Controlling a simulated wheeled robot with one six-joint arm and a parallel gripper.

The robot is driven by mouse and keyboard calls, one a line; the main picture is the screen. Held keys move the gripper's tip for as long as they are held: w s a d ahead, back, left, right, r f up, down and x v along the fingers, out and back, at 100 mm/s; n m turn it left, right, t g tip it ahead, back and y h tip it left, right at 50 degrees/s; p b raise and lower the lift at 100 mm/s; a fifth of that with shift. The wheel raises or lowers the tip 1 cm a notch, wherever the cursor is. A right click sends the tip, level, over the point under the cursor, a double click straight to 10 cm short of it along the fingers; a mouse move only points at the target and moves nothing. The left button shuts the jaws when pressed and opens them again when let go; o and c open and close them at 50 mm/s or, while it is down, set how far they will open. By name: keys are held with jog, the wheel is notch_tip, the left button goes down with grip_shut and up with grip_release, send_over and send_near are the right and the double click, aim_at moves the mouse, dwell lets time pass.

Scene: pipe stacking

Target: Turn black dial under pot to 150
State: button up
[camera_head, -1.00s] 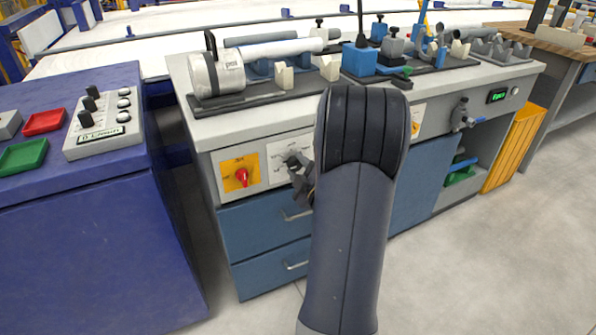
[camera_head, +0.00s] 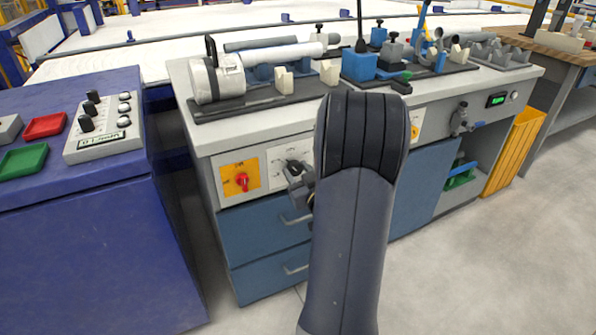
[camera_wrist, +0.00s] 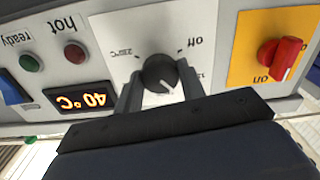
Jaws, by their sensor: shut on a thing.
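The black dial (camera_wrist: 159,72) sits on a white panel on the bench front, which appears upside down in the wrist view. The panel is marked "off" and with temperature figures. My gripper (camera_wrist: 161,84) is shut on the dial, one finger on each side. In the head view my gripper (camera_head: 295,172) is at the white panel (camera_head: 279,157), partly hidden by my arm. The dial's exact pointer setting is hard to read. A display (camera_wrist: 83,98) beside the panel shows 40 °C. A silver pot-like cylinder (camera_head: 217,80) lies on the bench above.
A red switch (camera_wrist: 280,58) on a yellow plate (camera_head: 240,180) is close beside the dial. Green and red lamps are by the display. Blue drawers (camera_head: 265,228) are below. A blue cabinet (camera_head: 75,240) stands at left, with a floor gap between.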

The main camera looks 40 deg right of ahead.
jog(key=m+p, duration=0.1)
jog(key=m, duration=0.3)
jog(key=shift+m+p, duration=0.45)
jog(key=shift+m, duration=1.25)
jog(key=o, duration=1)
jog(key=p+v, duration=0.1)
jog(key=v, duration=0.9)
jog(key=shift+s+a, duration=0.2)
jog(key=shift+s, duration=0.15)
